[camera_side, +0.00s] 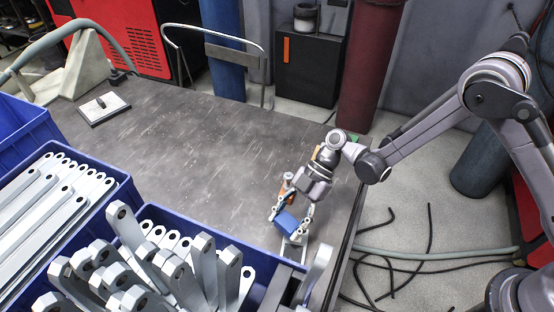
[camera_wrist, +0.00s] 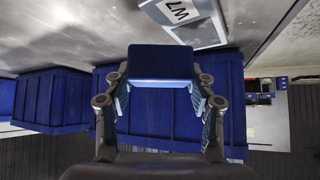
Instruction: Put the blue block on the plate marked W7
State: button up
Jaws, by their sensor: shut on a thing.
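The blue block (camera_side: 287,222) is between the fingers of my gripper (camera_side: 289,226), which is shut on it. In the wrist view the block (camera_wrist: 160,62) shows large between both fingertips (camera_wrist: 160,92). A pale plate marked W7 (camera_wrist: 182,12) shows at the top of the wrist view, partly hidden behind the block. In the side view a pale plate (camera_side: 294,252) lies just below the gripper near the table's front right, mostly covered by the block and fingers. I cannot tell whether the block touches it.
Blue crates (camera_side: 139,202) full of grey metal brackets (camera_side: 203,250) stand along the table's front and left, close to my gripper. A white plate with a dark piece (camera_side: 103,107) lies at the far left. The middle of the table (camera_side: 190,150) is clear.

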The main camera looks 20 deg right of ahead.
aim_at(287, 228)
jog(key=shift+f, duration=1.7)
jog(key=shift+f, duration=0.1)
jog(key=o, duration=1.3)
